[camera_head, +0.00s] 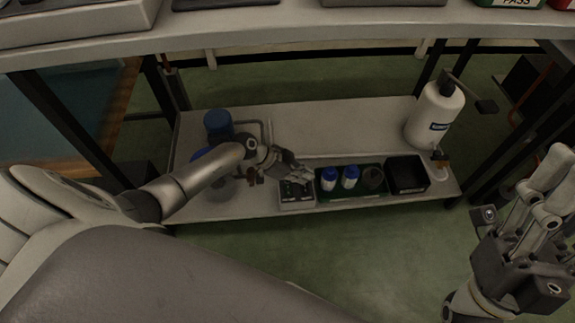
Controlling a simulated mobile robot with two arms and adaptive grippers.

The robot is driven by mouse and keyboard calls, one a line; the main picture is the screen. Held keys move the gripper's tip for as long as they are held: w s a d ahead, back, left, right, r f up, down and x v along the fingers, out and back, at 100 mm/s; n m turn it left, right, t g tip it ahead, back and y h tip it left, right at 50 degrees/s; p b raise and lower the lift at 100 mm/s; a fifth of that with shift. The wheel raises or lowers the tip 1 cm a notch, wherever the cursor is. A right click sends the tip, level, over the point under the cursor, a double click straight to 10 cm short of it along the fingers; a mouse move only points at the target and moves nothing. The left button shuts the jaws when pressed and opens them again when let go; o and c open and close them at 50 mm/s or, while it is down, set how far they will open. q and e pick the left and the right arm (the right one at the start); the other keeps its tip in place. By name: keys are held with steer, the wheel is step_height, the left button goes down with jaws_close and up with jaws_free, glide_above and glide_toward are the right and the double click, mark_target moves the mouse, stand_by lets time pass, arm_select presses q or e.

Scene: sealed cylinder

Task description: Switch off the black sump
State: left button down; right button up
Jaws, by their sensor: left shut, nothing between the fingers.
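My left gripper (300,180) reaches down to the lower shelf and is shut with nothing in it. Its fingertips are over a small grey box with a dark top (297,203), and they hide part of that top. I cannot tell whether they touch it. A black open box (407,176) stands on the shelf further right, apart from the gripper; it may be the black sump. No switch can be made out clearly. My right gripper (552,185) is at the right edge, in front of the shelf and away from these things; its opening is unclear.
A green tray (340,197) with two blue-capped white bottles (350,178) and a dark round item (373,179) lies between the boxes. A white pump jug (434,115) stands at the right. A blue-topped container (218,124) is behind my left arm. The upper bench edge (290,32) overhangs.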

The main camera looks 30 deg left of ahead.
arm_select(q)
steer(key=s+p+v, duration=0.1)
steer(key=p+v, duration=0.3)
steer(key=v, duration=0.4)
arm_select(e)
steer(key=w+a+f+g+h, duration=0.1)
steer(key=w+f+g+h, duration=0.2)
steer(key=w+f+g, duration=0.9)
steer(key=shift+a+f+h, duration=0.25)
steer(key=shift+f+h, duration=0.05)
steer(key=shift+f, duration=0.7)
arm_select(q)
steer(key=shift+d, duration=0.2)
